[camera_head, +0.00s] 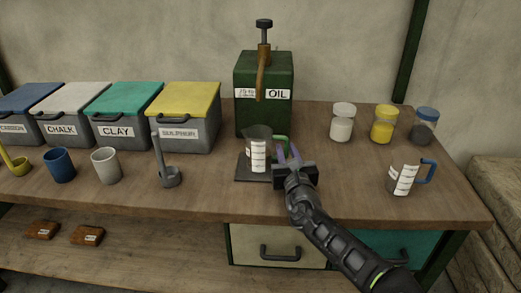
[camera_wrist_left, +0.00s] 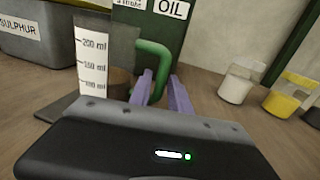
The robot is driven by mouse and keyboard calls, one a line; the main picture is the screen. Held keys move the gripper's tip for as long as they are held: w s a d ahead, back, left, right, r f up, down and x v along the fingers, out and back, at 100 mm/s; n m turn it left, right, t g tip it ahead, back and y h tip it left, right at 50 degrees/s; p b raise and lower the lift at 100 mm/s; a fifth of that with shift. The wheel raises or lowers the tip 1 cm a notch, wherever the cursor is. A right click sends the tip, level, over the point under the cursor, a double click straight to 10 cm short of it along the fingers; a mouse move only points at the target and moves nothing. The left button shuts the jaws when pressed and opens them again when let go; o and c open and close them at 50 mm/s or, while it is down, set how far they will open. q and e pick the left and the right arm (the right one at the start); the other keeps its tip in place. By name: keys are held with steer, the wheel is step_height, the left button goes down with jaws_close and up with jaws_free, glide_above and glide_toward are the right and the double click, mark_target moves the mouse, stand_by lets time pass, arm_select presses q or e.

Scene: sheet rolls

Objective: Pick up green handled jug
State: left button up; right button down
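The green handled jug (camera_head: 258,150) is a grey, see-through measuring jug with a white scale label. It stands upright on a dark plate (camera_head: 243,171) in front of the oil can, its green handle (camera_head: 283,141) towards the right. My left gripper (camera_head: 289,153) is at the handle side of the jug, its purple fingers apart. In the left wrist view the handle (camera_wrist_left: 164,66) shows between the fingertips (camera_wrist_left: 162,78), with a gap beside it; contact cannot be told. The lower part of the jug is hidden there by the gripper body. My right gripper is not in view.
The green oil can (camera_head: 264,115) stands right behind the jug. A blue-handled jug (camera_head: 404,178) and several jars (camera_head: 383,127) stand to the right. Labelled bins (camera_head: 183,132), cups (camera_head: 106,166) and a grey ladle (camera_head: 169,176) are to the left. The bench front is clear.

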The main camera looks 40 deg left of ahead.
arm_select(q)
steer(key=x, duration=0.2)
steer(key=shift+w+a, duration=0.25)
steer(key=shift+a, duration=0.1)
jaws_close()
stand_by(1.5)
